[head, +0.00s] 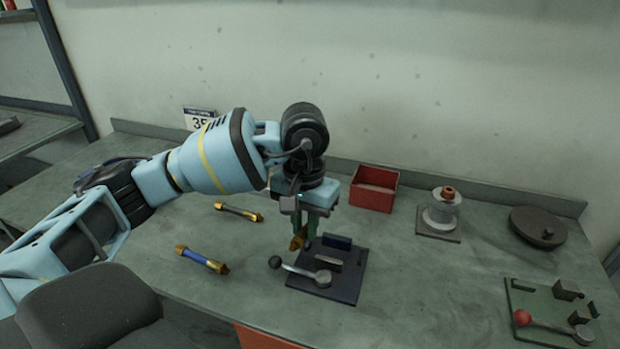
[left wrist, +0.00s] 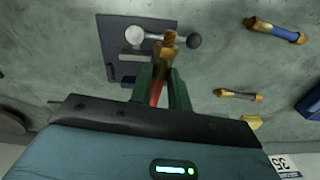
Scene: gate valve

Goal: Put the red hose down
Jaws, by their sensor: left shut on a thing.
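My left gripper (head: 310,222) is shut on the red hose, low over the near-middle of the workbench, at the back left edge of the dark clamp plate (head: 345,285). In the left wrist view the red hose (left wrist: 156,93) shows as a narrow red strip between the green fingers (left wrist: 160,85). Its brass end (left wrist: 168,46) points out beyond the fingertips; this end also shows in the head view (head: 299,238). The rest of the hose is hidden by the gripper. I cannot tell whether the hose touches the bench. My right gripper is not in view.
A blue hose (head: 203,260) and a darker hose (head: 238,211) with brass ends lie left on the bench. The clamp's lever (head: 300,271) sticks out leftward.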

